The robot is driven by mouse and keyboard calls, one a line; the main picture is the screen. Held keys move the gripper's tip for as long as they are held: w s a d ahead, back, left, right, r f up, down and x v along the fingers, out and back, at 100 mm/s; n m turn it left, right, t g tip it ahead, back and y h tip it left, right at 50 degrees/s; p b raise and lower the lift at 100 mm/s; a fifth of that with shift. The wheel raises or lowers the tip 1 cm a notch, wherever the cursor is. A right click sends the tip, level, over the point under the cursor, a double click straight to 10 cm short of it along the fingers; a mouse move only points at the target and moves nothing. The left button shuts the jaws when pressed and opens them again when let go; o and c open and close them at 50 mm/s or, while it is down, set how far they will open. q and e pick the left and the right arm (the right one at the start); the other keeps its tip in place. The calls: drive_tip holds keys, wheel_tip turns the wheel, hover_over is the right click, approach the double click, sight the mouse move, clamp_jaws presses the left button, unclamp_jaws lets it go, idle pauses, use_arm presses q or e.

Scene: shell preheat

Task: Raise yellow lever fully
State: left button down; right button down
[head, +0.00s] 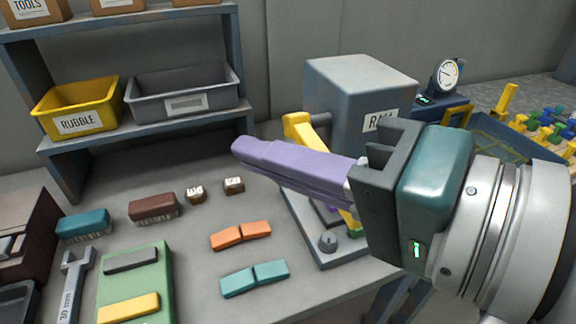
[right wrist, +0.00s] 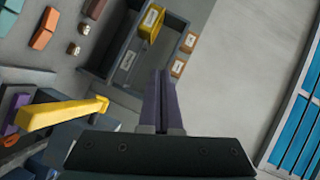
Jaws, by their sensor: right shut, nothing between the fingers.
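The yellow lever (head: 299,128) stands at the front of a grey box-shaped machine (head: 352,85). My right gripper's purple fingers cross in front of it in the head view and hide its middle. Another yellow part (head: 350,218) shows below the fingers; I cannot tell whether it belongs to the lever. In the right wrist view the lever (right wrist: 60,114) is a long yellow bar left of the fingers, apart from them. My right gripper (head: 240,150) is shut and empty, its fingertips (right wrist: 162,75) together. My left gripper is not in view.
A base plate with a dark knob (head: 327,242) lies under the machine. Orange (head: 241,235) and teal (head: 255,278) blocks lie to its left. A shelf holds a yellow bin (head: 76,107) and a grey bin (head: 185,90). A gauge (head: 448,75) stands behind right.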

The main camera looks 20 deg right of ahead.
drive_tip(key=d+f+m+t+h+b, duration=0.2)
drive_tip(key=d+f+m+t+b, duration=0.2)
drive_tip(key=f+m+b, duration=0.5)
drive_tip(key=s+d+f+m+t+h+b, duration=0.1)
drive_tip(key=d+f+m+t+b, duration=0.3)
drive_tip(key=f+m+b, duration=0.5)
drive_tip(key=d+f+m+t+h+b, duration=0.3)
drive_tip(key=f+m+t+b, duration=0.3)
drive_tip(key=b, duration=1.9)
wheel_tip(320, 180, down, 6)
drive_tip(key=m+h, duration=0.1)
drive_tip(key=m, duration=0.2)
drive_tip(key=shift+s+d+m, duration=0.3)
drive_tip(key=shift+d, duration=0.1)
drive_tip(key=w+r+p, duration=0.3)
drive_tip(key=w+r, duration=0.3)
drive_tip(key=r, duration=0.5)
drive_tip(key=shift+r+p, duration=0.3)
drive_tip(key=shift+r, duration=0.05)
drive_tip(key=shift+a, duration=0.1)
